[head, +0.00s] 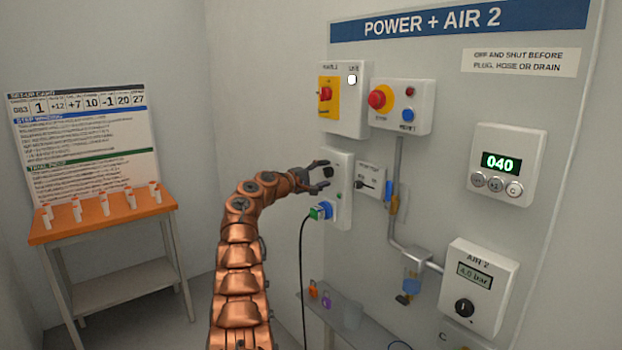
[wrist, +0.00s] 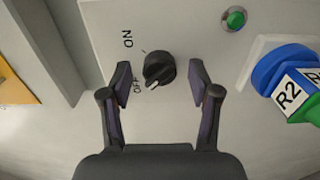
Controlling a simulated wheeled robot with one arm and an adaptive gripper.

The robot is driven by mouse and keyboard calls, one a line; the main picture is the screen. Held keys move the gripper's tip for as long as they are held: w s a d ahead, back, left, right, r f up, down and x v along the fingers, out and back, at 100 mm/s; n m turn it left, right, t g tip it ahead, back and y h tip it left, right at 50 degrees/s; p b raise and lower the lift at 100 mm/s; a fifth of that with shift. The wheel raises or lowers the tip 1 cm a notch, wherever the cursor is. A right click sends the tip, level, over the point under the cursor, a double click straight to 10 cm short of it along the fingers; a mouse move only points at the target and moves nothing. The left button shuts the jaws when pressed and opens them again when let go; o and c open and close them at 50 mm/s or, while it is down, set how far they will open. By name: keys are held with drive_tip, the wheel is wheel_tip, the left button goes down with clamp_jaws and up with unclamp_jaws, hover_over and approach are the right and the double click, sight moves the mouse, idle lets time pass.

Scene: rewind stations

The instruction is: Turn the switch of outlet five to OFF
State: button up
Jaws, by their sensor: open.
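The outlet box (head: 343,211) is a white box on the wall panel. Its switch is a round black knob, seen in the wrist view (wrist: 159,68) with a white pointer mark on its lower-left edge. An ON label (wrist: 127,38) is beside the knob, and a partly covered OFF label (wrist: 137,86) is nearer the pointer. The pointer is turned towards the OFF side. My gripper (head: 326,175) is open in front of the box. In the wrist view its two fingers stand on either side of the knob, with gaps showing. An outlet number is not readable.
A green lamp (wrist: 234,19) and a blue-green plug marked R2 (wrist: 290,85) are on the same box; the plug's cable hangs down. A yellow isolator (head: 328,98), a stop-button box (head: 402,107) and a lever box (head: 370,178) are close by. An orange table (head: 100,222) stands left.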

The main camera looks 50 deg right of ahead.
drive_tip(key=v, duration=1.2)
idle(0.3)
idle(0.4)
